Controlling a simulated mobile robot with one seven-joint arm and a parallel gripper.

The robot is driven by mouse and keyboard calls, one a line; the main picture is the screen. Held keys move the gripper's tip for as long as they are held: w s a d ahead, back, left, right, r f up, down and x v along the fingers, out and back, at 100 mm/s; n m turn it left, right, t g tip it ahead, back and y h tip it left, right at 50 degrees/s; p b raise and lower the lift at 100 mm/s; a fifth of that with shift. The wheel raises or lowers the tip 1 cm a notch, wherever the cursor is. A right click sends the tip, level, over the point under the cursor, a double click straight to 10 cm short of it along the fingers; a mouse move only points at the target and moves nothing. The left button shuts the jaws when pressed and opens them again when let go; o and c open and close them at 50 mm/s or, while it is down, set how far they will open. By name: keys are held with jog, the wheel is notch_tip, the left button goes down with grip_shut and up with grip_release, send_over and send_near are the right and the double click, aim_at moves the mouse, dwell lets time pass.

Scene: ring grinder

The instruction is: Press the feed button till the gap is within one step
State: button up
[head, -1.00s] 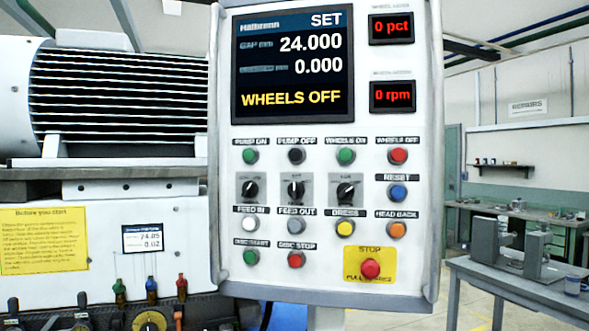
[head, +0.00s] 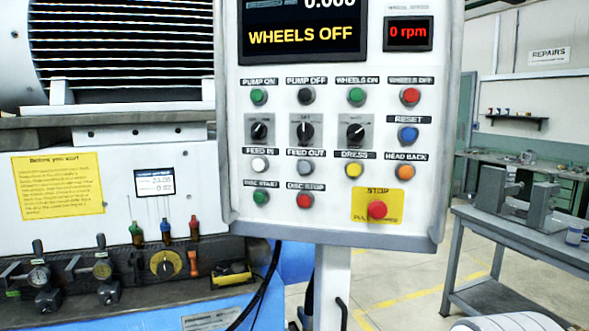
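The control panel (head: 330,219) stands upright in the middle of the head view. Its screen (head: 305,30) reads WHEELS OFF in yellow; the upper lines are cut off by the top of the picture, so the gap value is hidden. The white FEED IN button (head: 259,165) is at the left of its row. The grey FEED OUT button (head: 304,166) is just right of it. My gripper is not seen.
A red STOP button (head: 377,209) on a yellow plate sits at the panel's lower right. A grey table (head: 522,238) with a metal fixture stands at right. Valves and a yellow dial (head: 164,263) are at lower left. Floor shows between panel and table.

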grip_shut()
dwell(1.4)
